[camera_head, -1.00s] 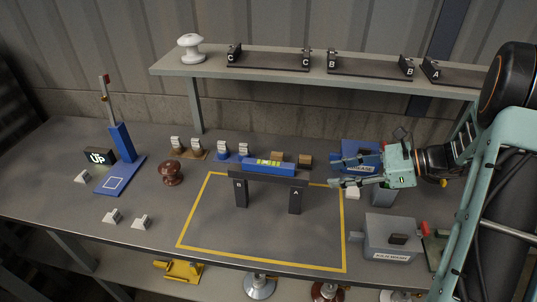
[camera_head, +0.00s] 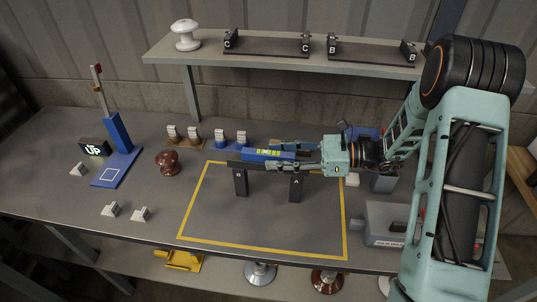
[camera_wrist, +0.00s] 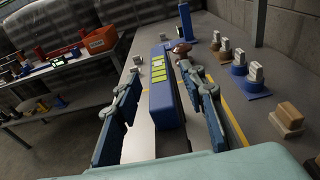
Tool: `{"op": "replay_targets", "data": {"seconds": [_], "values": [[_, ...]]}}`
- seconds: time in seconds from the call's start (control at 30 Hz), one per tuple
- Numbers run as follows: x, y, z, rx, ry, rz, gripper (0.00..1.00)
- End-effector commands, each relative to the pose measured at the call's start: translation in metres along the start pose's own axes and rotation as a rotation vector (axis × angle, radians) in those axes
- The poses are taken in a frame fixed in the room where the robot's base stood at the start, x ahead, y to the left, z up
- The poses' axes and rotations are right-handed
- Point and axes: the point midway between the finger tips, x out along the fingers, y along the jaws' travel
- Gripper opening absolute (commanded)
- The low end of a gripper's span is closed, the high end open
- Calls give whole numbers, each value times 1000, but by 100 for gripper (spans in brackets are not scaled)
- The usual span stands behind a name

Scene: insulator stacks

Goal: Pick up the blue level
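The blue level (camera_head: 262,155) with yellow-green windows lies on top of the black bridge-like stand (camera_head: 238,176) on the table. In the wrist view the level (camera_wrist: 163,85) runs lengthwise between the two fingers of my gripper (camera_wrist: 160,112). My gripper (camera_head: 288,157) is open. In the head view it comes from the right, with its fingertips around the level's right end, one on the far side and one on the near side. In the wrist view gaps show between the level and both fingers. The right end of the level is partly hidden by my gripper.
A yellow outline (camera_head: 262,250) surrounds the stand. Blue and wooden bases with white blocks (camera_head: 220,137) stand behind. A brown insulator (camera_head: 167,162) stands to the left, and a grey box (camera_head: 385,222) to the right. A shelf (camera_head: 200,63) runs along the back.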

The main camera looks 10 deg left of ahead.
Motion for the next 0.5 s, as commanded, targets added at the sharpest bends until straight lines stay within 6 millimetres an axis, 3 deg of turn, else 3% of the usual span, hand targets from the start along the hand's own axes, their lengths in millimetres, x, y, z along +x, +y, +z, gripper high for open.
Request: {"op": "replay_targets", "data": {"seconds": [0.2,0.43,0.5], "values": [[25,-1,1,1,0,0,38],[27,-1,0,0,0,-1,38],[27,-1,0,0,0,0,32]]}}
